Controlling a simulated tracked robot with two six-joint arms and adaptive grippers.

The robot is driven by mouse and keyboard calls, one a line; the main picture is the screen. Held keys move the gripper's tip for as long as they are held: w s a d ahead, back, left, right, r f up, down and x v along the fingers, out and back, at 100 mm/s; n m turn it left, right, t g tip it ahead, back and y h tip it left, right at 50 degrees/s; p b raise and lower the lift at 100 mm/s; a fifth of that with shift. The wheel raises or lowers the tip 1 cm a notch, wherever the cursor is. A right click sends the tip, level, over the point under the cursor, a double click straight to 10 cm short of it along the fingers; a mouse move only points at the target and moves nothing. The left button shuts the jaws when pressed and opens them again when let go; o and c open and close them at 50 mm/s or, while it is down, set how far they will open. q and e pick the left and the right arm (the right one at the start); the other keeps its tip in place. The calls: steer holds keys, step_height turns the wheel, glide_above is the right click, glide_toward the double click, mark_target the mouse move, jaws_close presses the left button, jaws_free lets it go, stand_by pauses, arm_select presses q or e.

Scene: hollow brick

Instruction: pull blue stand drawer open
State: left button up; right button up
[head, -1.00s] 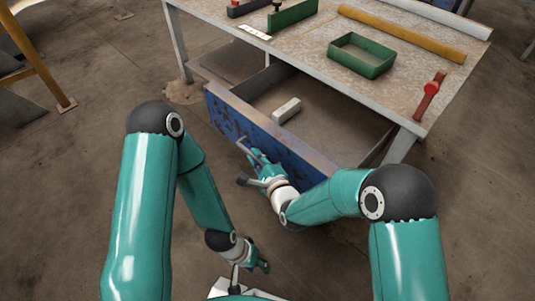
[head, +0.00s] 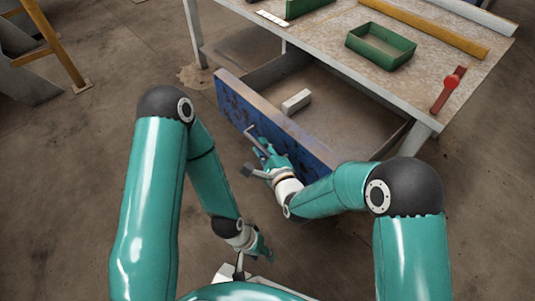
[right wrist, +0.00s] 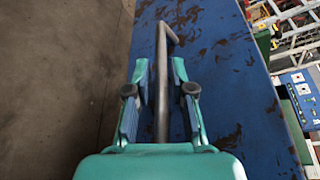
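The blue stand drawer (head: 237,101) is pulled well out from under the worktable, its scuffed blue front facing me. A grey brick (head: 296,101) lies inside it. A bar handle (head: 256,143) sticks out from the front. My right gripper (head: 265,153) is at the handle. In the right wrist view, the fingers of my right gripper (right wrist: 160,95) stand on either side of the handle bar (right wrist: 162,75), with small gaps, so it looks open around the bar. My left gripper (head: 265,254) hangs low near my base, apart from the drawer; its fingers are too small to read.
The worktable (head: 335,40) carries a green tray (head: 381,46), a red tool (head: 448,90) and a yellow bar (head: 425,28). A table leg (head: 408,143) stands right of the drawer. A yellow frame (head: 57,50) stands at far left. The floor left of the drawer is clear.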

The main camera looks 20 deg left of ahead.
steer(key=v, duration=1.2)
steer(key=shift+a, duration=0.1)
